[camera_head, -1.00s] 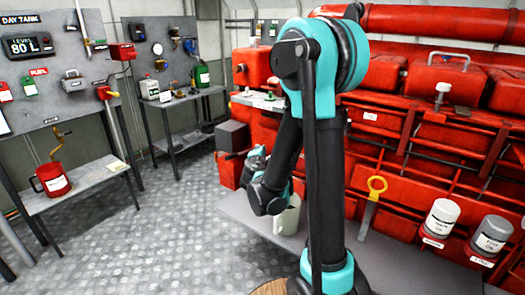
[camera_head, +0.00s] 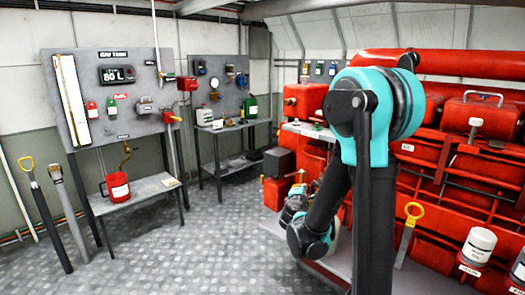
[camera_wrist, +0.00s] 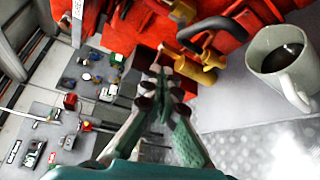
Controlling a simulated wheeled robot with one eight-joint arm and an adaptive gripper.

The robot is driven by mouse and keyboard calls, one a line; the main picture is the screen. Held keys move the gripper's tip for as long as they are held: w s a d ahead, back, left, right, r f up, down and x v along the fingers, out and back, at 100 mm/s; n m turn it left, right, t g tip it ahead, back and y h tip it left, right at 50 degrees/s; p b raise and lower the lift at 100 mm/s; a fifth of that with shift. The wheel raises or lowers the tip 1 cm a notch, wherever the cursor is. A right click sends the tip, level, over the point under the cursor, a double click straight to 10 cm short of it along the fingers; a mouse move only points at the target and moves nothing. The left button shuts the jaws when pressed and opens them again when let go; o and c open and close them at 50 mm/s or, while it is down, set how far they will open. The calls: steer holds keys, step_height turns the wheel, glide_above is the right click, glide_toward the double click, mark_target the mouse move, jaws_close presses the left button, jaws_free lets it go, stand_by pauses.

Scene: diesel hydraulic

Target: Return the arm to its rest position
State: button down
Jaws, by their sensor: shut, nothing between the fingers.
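My arm (camera_head: 375,150), teal and black, stands in the right half of the head view, its upper link upright and its lower part folded down to the left. In the wrist view my gripper (camera_wrist: 158,85) has its fingers closed together, with nothing held. It is apart from a pale mug (camera_wrist: 292,80) with dark liquid, which stands on a grey surface at the right. In the head view the fingertips are too small to make out, and the mug is mostly hidden behind my arm.
Red engine casing (camera_head: 450,62) runs along the right, close behind my arm. A grey bench (camera_head: 275,226) lies below it. A small table (camera_head: 150,187) with a red can (camera_head: 118,187) stands at the left. The metal floor (camera_head: 200,245) between is clear.

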steer(key=s+d+f+m+g, duration=0.4)
steer(key=s+m, duration=0.2)
steer(key=s, duration=0.2)
steer(key=s+d+f+m+g, duration=0.35)
steer(key=s+d+m, duration=0.2)
steer(key=s, duration=0.25)
steer(key=s+a+f+m+g+y, duration=0.2)
steer(key=s+a+f+m, duration=0.1)
steer(key=s, duration=0.4)
steer(key=s+a+f+m+g+y, duration=0.1)
steer(key=s+a+f+m+y, duration=0.1)
steer(key=s, duration=0.5)
steer(key=shift+a+f+m+g, duration=0.4)
steer(key=shift+a+m, duration=0.25)
steer(key=shift+m, duration=0.3)
steer(key=shift+s, duration=0.1)
